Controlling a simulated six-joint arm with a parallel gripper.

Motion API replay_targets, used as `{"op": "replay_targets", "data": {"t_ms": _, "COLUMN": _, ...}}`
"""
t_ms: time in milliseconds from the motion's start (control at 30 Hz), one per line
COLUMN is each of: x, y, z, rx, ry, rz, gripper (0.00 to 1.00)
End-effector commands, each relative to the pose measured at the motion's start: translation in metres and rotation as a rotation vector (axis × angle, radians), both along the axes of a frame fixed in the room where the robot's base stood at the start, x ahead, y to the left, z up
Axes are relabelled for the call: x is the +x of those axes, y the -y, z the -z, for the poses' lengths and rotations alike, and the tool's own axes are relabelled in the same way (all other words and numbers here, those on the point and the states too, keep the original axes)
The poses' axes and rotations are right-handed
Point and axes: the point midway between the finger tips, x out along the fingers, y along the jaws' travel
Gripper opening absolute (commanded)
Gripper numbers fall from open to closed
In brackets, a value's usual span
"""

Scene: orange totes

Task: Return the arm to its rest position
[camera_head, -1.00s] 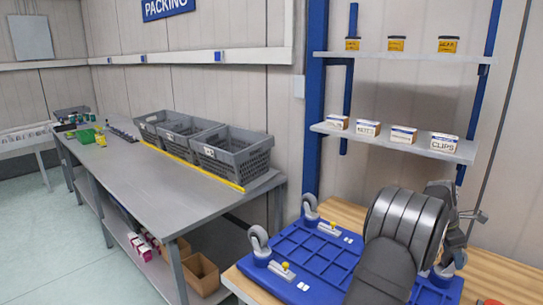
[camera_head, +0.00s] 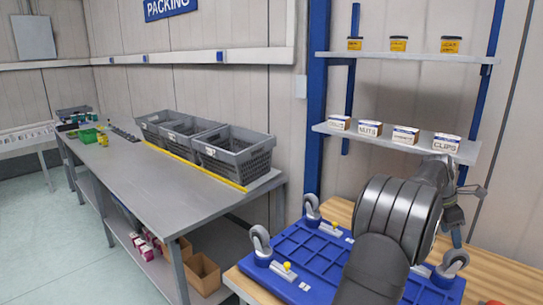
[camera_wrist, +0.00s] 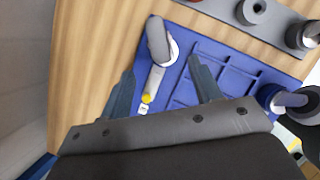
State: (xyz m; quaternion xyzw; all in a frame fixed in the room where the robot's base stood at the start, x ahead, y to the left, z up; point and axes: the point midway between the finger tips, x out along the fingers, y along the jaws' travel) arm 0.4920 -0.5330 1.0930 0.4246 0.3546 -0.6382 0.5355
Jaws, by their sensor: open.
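My gripper (camera_wrist: 162,65) is open, with its two fingers apart and nothing between them. In the wrist view it is above a blue dolly (camera_wrist: 230,68), with a grey caster (camera_wrist: 158,42) and a yellow knob (camera_wrist: 147,99) showing between the fingers. In the head view my arm stands in front of the right part of the dolly (camera_head: 308,262) and hides some of it. The gripper's fingers are hard to make out there.
The dolly lies wheels up on a wooden bench (camera_head: 497,268). Above it, a lower shelf (camera_head: 322,127) holds several small boxes; an upper shelf (camera_head: 400,56) holds tins. My wrist is close to the lower shelf's right end in the picture. Grey crates (camera_head: 233,152) stand on the left table.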

Motion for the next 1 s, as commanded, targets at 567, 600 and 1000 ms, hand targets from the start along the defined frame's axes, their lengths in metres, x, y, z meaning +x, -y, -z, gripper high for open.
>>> {"op": "replay_targets", "data": {"t_ms": 567, "x": -0.009, "y": 0.044, "z": 0.110, "rx": 0.004, "ry": -0.003, "rz": 0.002, "gripper": 0.58}}
{"op": "replay_targets", "data": {"t_ms": 600, "x": -0.008, "y": 0.045, "z": 0.096, "rx": -0.002, "ry": 0.002, "rz": 0.001, "gripper": 0.58}}
{"op": "replay_targets", "data": {"t_ms": 1000, "x": -0.008, "y": 0.044, "z": 0.043, "rx": 0.000, "ry": -0.001, "rz": 0.000, "gripper": 0.58}}
